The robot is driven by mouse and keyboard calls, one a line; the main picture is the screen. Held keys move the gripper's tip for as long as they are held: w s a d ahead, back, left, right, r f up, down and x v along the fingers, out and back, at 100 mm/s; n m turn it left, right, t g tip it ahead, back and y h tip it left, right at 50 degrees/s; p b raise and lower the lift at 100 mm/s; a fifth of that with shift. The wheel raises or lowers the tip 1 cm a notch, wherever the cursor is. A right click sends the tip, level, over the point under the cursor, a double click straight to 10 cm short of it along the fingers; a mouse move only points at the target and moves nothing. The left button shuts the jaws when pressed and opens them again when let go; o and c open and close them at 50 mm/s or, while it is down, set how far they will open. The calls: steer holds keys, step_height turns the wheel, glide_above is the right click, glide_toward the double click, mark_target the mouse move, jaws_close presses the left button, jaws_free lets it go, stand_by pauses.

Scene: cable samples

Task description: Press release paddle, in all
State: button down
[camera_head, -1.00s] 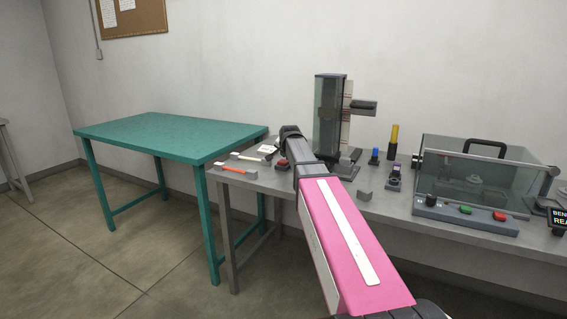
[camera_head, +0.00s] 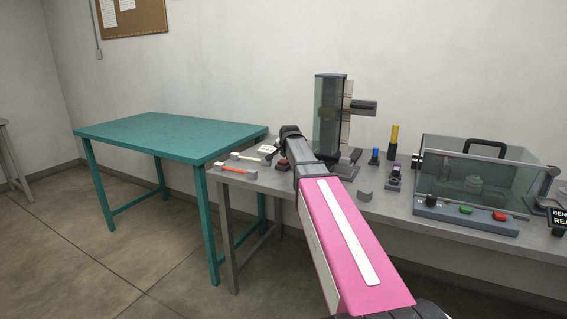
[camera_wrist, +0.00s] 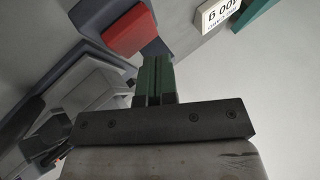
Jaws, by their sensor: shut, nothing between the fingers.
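The red paddle (camera_wrist: 128,32) sits on a grey base in the wrist view. In the head view it is a small red patch (camera_head: 282,162) on the grey bench, close beside the end of my arm. My gripper (camera_wrist: 155,62) shows two green fingers pressed together with nothing between them. The fingertips are right beside the near edge of the red paddle in the wrist view. I cannot tell whether they touch it. In the head view the fingertips are too small and dark to make out.
A white card (camera_wrist: 218,12) with printed text lies near the fingers. A dark grey fixture (camera_wrist: 70,95) fills the left of the wrist view. On the grey bench stand a tall column device (camera_head: 328,115) and a clear-walled box (camera_head: 475,180). A green table (camera_head: 165,130) is at left.

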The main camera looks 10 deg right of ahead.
mark_target(285, 161)
steer(key=shift+f, duration=0.1)
stand_by(0.7)
steer(key=shift+f, duration=0.3)
steer(key=shift+f, duration=0.5)
stand_by(0.8)
steer(key=shift+r, duration=0.15)
stand_by(0.3)
steer(key=shift+r, duration=0.8)
steer(key=shift+r, duration=0.1)
steer(key=shift+r, duration=2.4)
